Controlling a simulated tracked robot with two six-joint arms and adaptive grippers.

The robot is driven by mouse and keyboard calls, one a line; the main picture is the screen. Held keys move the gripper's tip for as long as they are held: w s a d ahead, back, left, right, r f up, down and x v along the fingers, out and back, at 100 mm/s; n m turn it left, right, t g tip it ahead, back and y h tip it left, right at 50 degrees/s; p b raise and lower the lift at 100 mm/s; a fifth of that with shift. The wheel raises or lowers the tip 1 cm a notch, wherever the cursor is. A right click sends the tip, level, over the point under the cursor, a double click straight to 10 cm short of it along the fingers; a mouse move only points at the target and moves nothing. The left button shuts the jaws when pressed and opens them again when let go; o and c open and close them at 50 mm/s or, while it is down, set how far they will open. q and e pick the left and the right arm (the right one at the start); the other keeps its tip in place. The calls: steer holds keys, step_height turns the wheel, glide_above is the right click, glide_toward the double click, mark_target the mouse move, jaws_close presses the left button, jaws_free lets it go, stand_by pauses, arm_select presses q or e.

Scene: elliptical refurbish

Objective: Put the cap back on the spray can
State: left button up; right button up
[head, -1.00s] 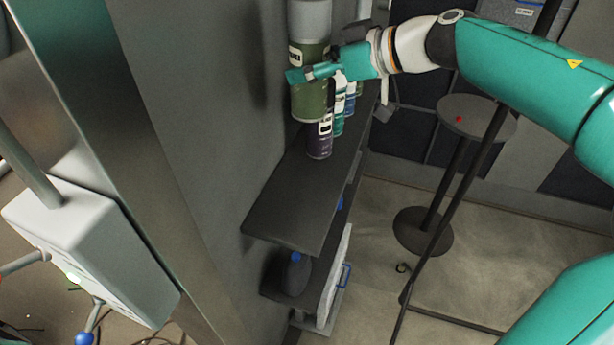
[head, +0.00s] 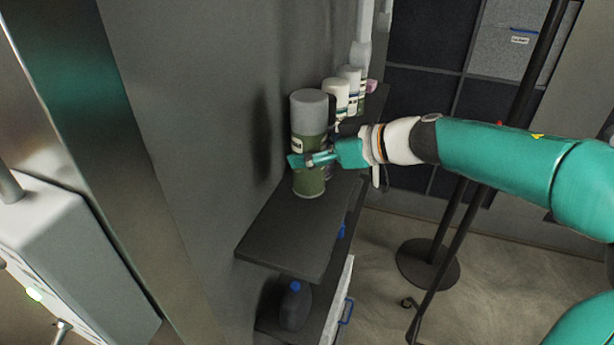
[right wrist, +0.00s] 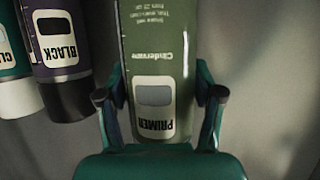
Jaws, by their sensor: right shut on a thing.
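The spray can (head: 309,142) is olive green with a pale label and stands upright. A grey cap (head: 310,106) sits on its top. In the right wrist view the can (right wrist: 155,55) shows the word PRIMER. My left gripper is not in view.
The dark shelf (head: 290,240) has bare room in front of the can. Cans with white tops (head: 337,92) stand behind it. The right wrist view shows a BLACK-labelled can (right wrist: 62,60) beside it. A dark bottle with a blue cap (head: 294,306) is on the shelf below. A grey wall (head: 220,120) runs along the left.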

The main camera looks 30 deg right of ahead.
mark_target(310, 174)
step_height(310, 174, down, 6)
steer(key=b, duration=0.3)
steer(key=shift+r, duration=0.15)
steer(key=o, duration=1.7)
